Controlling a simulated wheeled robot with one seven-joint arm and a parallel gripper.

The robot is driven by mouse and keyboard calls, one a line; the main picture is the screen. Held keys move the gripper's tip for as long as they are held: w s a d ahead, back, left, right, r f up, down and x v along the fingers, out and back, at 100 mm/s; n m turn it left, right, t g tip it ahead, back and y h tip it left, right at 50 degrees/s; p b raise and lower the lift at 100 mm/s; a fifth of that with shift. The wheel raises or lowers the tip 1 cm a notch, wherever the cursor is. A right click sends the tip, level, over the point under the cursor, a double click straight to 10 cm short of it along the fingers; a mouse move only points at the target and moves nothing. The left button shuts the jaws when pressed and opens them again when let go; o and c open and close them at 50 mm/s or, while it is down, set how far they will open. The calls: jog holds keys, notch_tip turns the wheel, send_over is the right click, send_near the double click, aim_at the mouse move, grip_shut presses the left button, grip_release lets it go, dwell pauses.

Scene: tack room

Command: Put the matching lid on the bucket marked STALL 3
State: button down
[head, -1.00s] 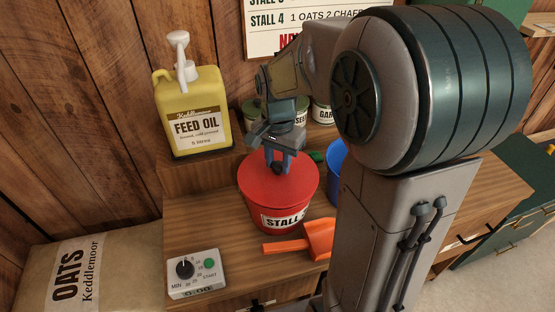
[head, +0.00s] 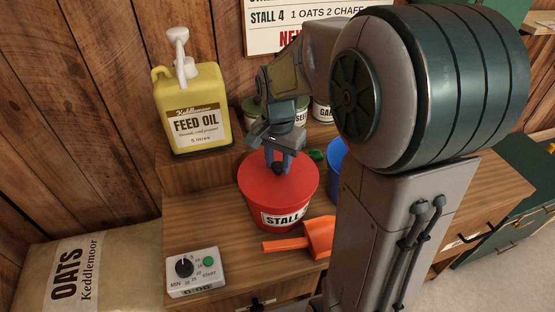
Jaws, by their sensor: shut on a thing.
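A red bucket (head: 270,214) stands on the wooden bench. Its white label reads "STALL", and I cannot make out the number after it. A red lid (head: 258,182) lies level over the bucket's mouth; from here I cannot tell whether it is pressed fully down. My gripper (head: 279,168) points down at the middle of the lid, with its fingers shut on the dark knob there. My arm hides most of a blue bucket (head: 337,165) to the right.
An orange scoop (head: 305,240) lies just in front of the red bucket. A timer box (head: 196,272) is at the front left. A yellow feed oil jug (head: 193,110) and several tins (head: 322,112) stand on the raised back shelf.

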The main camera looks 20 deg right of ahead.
aim_at(278, 165)
jog(key=shift+f, duration=0.15)
jog(key=c, duration=1.4)
grip_release()
jog(key=shift+o, duration=0.2)
notch_tip(278, 165, up, 11)
jog(key=p, duration=0.8)
jog(key=s+n+t+b, duration=0.2)
jog(key=s+n, duration=0.7)
jog(key=s, duration=0.5)
jog(key=shift+s+r+t, duration=0.15)
jog(key=shift+r+t, duration=0.15)
jog(key=shift+t, duration=0.6)
